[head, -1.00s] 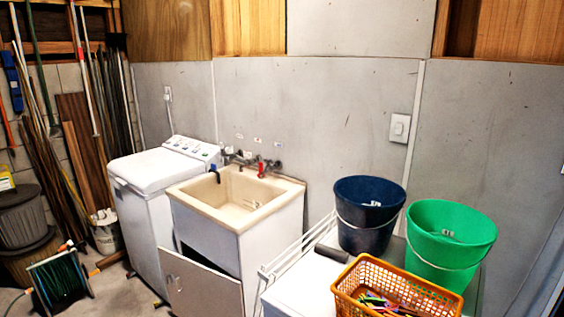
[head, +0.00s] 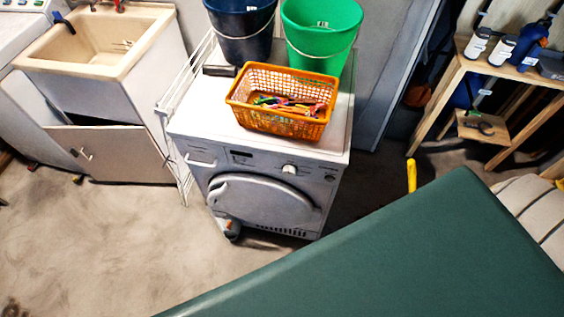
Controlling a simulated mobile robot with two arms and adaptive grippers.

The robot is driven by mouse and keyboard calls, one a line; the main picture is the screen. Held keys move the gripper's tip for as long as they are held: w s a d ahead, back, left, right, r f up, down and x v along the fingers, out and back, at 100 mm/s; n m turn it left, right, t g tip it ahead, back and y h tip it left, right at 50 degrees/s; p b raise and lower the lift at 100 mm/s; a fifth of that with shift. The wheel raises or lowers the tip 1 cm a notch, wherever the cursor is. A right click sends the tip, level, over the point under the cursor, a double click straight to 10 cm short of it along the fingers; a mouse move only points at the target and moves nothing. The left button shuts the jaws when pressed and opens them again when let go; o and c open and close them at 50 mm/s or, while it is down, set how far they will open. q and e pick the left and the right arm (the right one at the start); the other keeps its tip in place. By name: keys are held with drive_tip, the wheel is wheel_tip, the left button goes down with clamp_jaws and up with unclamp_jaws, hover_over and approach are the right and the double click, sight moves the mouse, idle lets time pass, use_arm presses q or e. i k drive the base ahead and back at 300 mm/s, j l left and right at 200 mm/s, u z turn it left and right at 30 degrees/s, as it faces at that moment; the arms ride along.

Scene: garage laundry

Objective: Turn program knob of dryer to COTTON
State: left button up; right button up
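The dryer (head: 188,125) stands in the middle of the head view, a white front-loader with a round door (head: 262,200) that looks closed. Its program knob (head: 289,169) is a small pale dial on the front panel, right of a dark display (head: 241,157). The knob's pointer and the program labels are too small to read, so I cannot tell its setting. Neither of my grippers is in view.
On the dryer stand an orange basket of pegs (head: 240,103), a dark blue bucket (head: 240,45) and a green bucket (head: 318,45). A large green surface (head: 400,260) fills the lower right. A sink cabinet (head: 120,155) is at left.

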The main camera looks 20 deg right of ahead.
sight(288, 171)
drive_tip(key=k+z, duration=0.15)
drive_tip(key=z, duration=0.6)
